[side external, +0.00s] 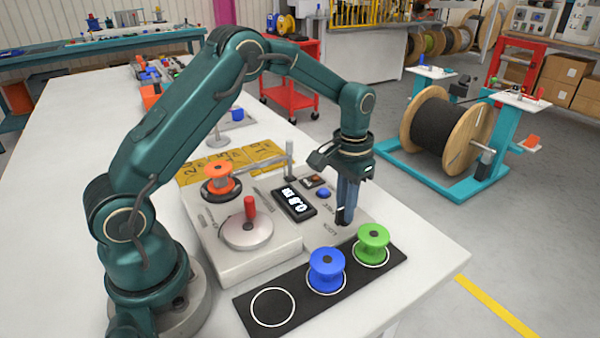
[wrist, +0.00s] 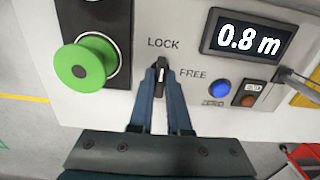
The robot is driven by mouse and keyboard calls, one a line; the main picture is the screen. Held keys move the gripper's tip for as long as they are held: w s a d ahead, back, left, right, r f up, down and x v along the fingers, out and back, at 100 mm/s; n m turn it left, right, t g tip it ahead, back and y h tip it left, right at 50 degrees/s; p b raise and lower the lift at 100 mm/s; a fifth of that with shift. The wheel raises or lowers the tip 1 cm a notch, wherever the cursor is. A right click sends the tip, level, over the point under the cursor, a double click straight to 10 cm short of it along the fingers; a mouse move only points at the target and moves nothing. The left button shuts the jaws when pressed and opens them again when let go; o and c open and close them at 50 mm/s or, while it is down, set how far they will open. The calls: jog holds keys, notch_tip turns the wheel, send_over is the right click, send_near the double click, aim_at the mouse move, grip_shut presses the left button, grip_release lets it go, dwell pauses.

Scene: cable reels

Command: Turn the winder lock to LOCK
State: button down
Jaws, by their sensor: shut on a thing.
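The winder lock is a small black knob (wrist: 160,76) with a white mark, on the pale winder panel (wrist: 130,118). In the wrist view its white mark is at the upper end, toward the word LOCK (wrist: 163,43) above it. The word FREE (wrist: 193,73) is to its right. My gripper (side external: 346,208) points straight down at the front right of the panel in the side view. Its fingers are shut on the knob, one on each side, and hide part of it.
A green reel (side external: 372,240) and a blue reel (side external: 327,268) stand on a black mat (side external: 302,318) close by. A display (side external: 294,201) reads 0.8 m, with a blue button (side external: 323,193) beside it. A red-handled crank (side external: 250,208) and orange reel (side external: 218,171) are further left.

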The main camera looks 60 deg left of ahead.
jog(key=c, duration=0.9)
grip_release()
jog(key=shift+r, duration=3.5)
jog(key=shift+w+r, duration=0.1)
jog(key=shift+r, duration=0.3)
jog(key=s+d+r+t, duration=0.35)
jog(key=s+r, duration=0.45)
jog(key=r, duration=0.3)
jog(key=s+f, duration=0.1)
jog(key=s, duration=0.3)
jog(key=s+f+t, duration=0.1)
jog(key=s+f, duration=0.1)
jog(key=s, duration=0.1)
jog(key=s+f+t, duration=0.1)
jog(key=s, duration=0.3)
jog(key=shift+s+d+f+m, duration=0.15)
jog(key=shift+s+f+m, duration=0.15)
jog(key=shift+s+f, duration=0.05)
